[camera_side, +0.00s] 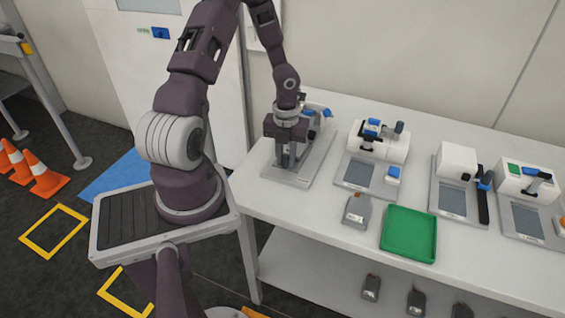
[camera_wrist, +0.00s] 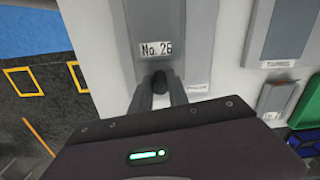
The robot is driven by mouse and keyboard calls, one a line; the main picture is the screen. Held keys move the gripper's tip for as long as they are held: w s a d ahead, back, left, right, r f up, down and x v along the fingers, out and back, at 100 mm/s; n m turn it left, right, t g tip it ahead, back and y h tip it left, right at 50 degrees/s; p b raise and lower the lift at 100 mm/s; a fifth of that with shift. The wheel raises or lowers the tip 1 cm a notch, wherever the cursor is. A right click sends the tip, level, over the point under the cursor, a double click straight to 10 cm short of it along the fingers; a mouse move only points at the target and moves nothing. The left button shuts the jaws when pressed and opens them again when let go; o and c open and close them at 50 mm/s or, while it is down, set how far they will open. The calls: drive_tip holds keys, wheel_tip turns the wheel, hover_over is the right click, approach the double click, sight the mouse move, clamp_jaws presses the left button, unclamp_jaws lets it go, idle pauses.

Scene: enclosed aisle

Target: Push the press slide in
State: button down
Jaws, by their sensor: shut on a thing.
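The leftmost station is a grey plate (camera_side: 315,165) on the white table, with a blue part (camera_side: 318,110) at its back, partly hidden behind my arm. My gripper (camera_side: 286,162) points down over the front part of this plate. In the wrist view my gripper (camera_wrist: 160,92) has its two grey fingers on either side of a small dark rounded knob (camera_wrist: 159,80), shut on it. A label (camera_wrist: 157,49) reading "No. 26" lies just beyond the knob. How far the slide sits in cannot be told, as the gripper hides it.
Other stations with white housings (camera_side: 380,142) stand to the right. A grey device (camera_side: 357,211) and a green tray (camera_side: 409,233) lie near the table's front edge. Several dark devices lie on the lower shelf (camera_side: 330,285). Orange cones (camera_side: 42,173) stand on the floor at left.

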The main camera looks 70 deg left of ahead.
drive_tip(key=shift+w+a, duration=1.05)
drive_tip(key=c, duration=1.3)
unclamp_jaws()
drive_tip(key=shift+r, duration=0.15)
wheel_tip(320, 180, up, 6)
drive_tip(key=shift+r, duration=0.45)
